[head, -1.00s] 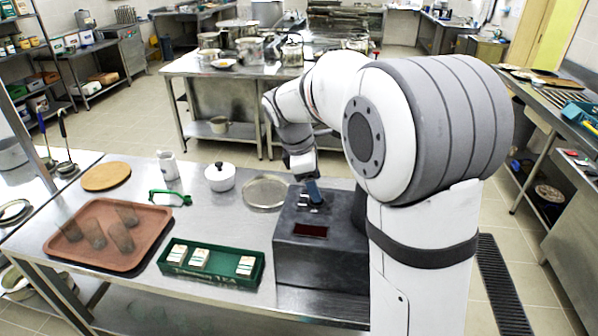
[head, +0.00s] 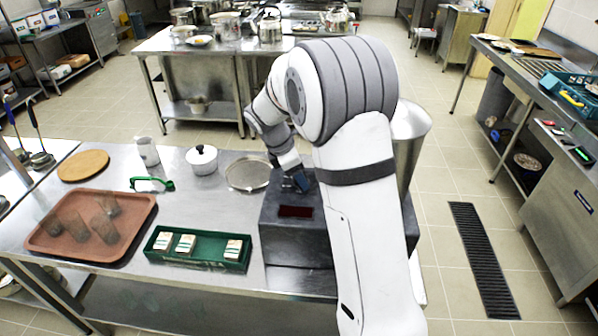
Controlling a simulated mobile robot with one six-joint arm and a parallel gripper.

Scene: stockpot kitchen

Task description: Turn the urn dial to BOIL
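A dark grey metal box (head: 283,240) with a dark red window (head: 295,211) on its top stands at the right end of the steel table. A tall silver cylindrical vessel (head: 412,135), perhaps the urn, shows partly behind my arm. I see no dial or BOIL mark; my arm hides much of that side. My gripper (head: 301,183) points down at the top of the dark box, close behind the red window. Its blue-grey fingers are small here, and I cannot tell whether they are apart or touch the box.
On the steel table are a green tray (head: 208,262) with several small boxes, a brown tray (head: 62,248) with tumblers, a lidded white pot (head: 202,160), a round sieve (head: 262,174) and a jug (head: 147,152). Open floor with a drain grate (head: 482,262) lies to the right.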

